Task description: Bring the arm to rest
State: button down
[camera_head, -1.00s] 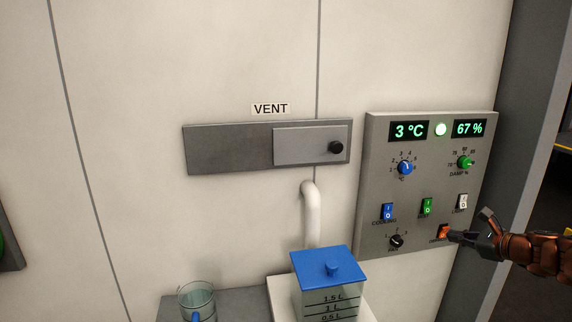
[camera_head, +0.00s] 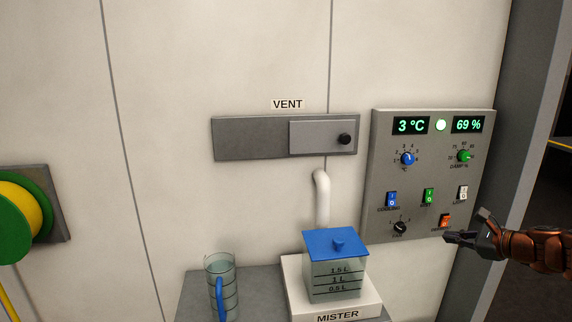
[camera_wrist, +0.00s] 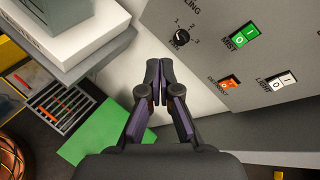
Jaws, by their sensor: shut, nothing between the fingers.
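My gripper (camera_head: 450,237) is at the right in the head view, in front of the lower right of the grey control panel (camera_head: 377,150). Its fingers are together with nothing between them; this also shows in the wrist view (camera_wrist: 153,80). The fingertips are just below the orange switch (camera_head: 445,221) and look apart from it. In the wrist view the orange switch (camera_wrist: 229,83) lies to the right of the fingers. The arm reaches in from the right edge. The panel displays read 3 °C and 69 %.
A mister (camera_head: 336,317) with a blue-lidded tank (camera_head: 335,277) stands left of the panel, beside a clear jug (camera_head: 221,272). A vent slide (camera_head: 250,140) is on the wall. A green and yellow reel (camera_head: 22,215) is at far left. A green sheet (camera_wrist: 105,130) shows below.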

jog(key=s+a+r+n+g+y, duration=0.1)
jog(key=s+a+n+g, duration=0.3)
jog(key=a, duration=0.8)
jog(key=s+a+r+n+g+y, duration=0.15)
jog(key=s+a+n, duration=0.45)
jog(key=a, duration=0.6)
jog(key=s+a+f+n+g+h, duration=0.3)
jog(key=s+a+n+g, duration=0.35)
jog(key=s, duration=0.55)
jog(key=s+d+f+n+h, duration=0.1)
jog(key=s+f+n+h, duration=0.1)
jog(key=s, duration=0.5)
jog(key=s+d+f+n+g+h, duration=0.1)
jog(key=s+d+f+n+h, duration=0.1)
jog(key=s, duration=0.5)
jog(key=s+d+f+n+h, duration=0.1)
jog(key=s+f+n+h, duration=0.1)
jog(key=s, duration=0.5)
jog(key=shift+s+d+f+n+g, duration=0.3)
jog(key=shift+d+f+n, duration=0.05)
jog(key=shift+n, duration=0.2)
